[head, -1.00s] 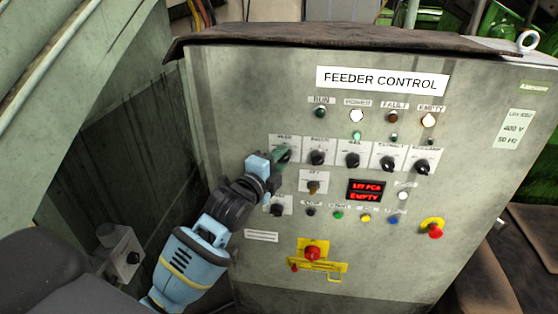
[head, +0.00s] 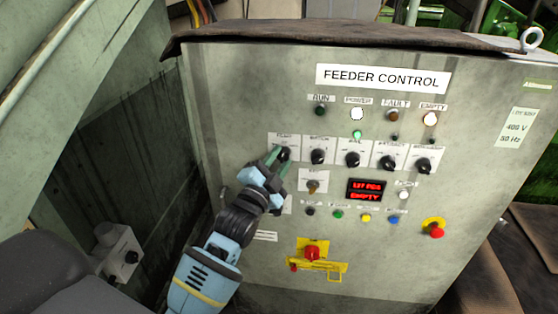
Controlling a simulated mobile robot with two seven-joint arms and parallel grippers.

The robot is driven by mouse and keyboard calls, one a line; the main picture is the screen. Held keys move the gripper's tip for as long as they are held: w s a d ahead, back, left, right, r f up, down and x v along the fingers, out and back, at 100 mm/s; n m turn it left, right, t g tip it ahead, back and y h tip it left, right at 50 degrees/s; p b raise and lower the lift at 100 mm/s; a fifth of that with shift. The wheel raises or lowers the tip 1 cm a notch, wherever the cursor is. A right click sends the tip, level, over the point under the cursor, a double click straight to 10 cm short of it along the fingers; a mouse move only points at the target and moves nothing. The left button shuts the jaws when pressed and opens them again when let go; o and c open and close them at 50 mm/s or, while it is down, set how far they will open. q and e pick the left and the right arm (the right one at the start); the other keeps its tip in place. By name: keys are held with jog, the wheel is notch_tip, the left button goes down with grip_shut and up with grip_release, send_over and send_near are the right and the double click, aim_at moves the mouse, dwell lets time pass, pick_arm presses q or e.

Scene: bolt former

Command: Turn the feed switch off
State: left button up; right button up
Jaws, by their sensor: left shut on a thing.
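The feed switch (head: 284,153) is the leftmost black rotary knob in the upper row of the grey feeder control panel. Its small label above is blurred. My left gripper (head: 280,160) reaches up to it from below, with its green fingers at the knob, shut on it. The fingers partly hide the knob, so its exact pointer angle is hard to read. My right gripper is not in view.
Several more black knobs (head: 353,159) stand in a row to the right. Below are a red display (head: 366,190), small push buttons, a red handle on a yellow plate (head: 312,253) and a red emergency button (head: 436,232). Lamps sit above.

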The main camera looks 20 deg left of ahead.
pick_arm(q)
jog(key=shift+f+n+y, duration=0.1)
jog(key=shift+n+y, duration=0.2)
jog(key=shift+n, duration=0.6)
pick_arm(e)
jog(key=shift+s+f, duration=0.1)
pick_arm(q)
jog(key=shift+n+t, duration=0.3)
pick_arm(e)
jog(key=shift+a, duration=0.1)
pick_arm(q)
jog(key=o, duration=1)
jog(key=shift+c, duration=0.2)
jog(key=b+v, duration=0.1)
jog(key=v, duration=0.6)
jog(key=shift+s, duration=0.4)
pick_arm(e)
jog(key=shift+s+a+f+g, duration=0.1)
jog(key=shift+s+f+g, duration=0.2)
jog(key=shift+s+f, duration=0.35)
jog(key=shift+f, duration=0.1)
